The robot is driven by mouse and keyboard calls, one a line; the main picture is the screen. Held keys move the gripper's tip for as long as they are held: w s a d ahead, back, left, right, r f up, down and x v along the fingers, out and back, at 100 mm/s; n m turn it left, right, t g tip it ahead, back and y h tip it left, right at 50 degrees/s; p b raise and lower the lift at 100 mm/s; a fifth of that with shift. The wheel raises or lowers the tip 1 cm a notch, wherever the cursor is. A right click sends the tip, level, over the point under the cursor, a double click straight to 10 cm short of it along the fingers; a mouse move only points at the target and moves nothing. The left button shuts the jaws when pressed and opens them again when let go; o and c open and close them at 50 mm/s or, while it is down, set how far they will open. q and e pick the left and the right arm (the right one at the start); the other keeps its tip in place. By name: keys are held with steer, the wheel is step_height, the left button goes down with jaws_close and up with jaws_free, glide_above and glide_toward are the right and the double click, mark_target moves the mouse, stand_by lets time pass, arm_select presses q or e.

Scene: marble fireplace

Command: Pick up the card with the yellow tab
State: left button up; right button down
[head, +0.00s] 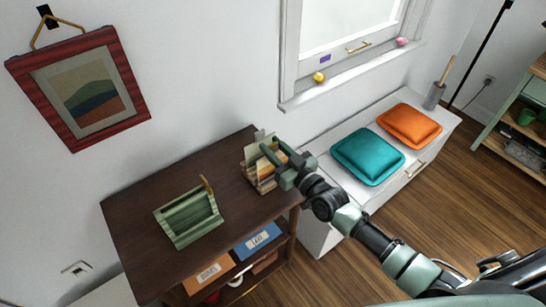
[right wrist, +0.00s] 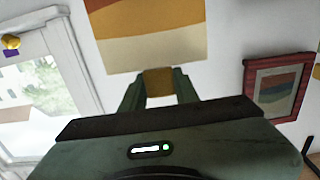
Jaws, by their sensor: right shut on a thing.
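My right gripper (head: 274,158) is over the card box (head: 259,181) on the dark brown cabinet top. In the right wrist view the two green fingers (right wrist: 158,88) are shut on a mustard-yellow tab (right wrist: 158,81). The tab joins a card with orange, yellow and cream bands (right wrist: 148,35). In the head view the gripper partly hides the box and cards, so I cannot tell whether the held card is clear of the box. My left gripper is in neither view.
A green slotted holder (head: 190,220) stands on the cabinet top (head: 130,215), left of the box. A white bench (head: 400,185) with teal (head: 367,156) and orange (head: 410,126) cushions is at the right. A red-framed picture (head: 82,88) hangs on the wall.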

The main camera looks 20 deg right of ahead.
steer(key=shift+r, duration=0.1)
step_height(320, 180, up, 20)
stand_by(0.4)
stand_by(0.8)
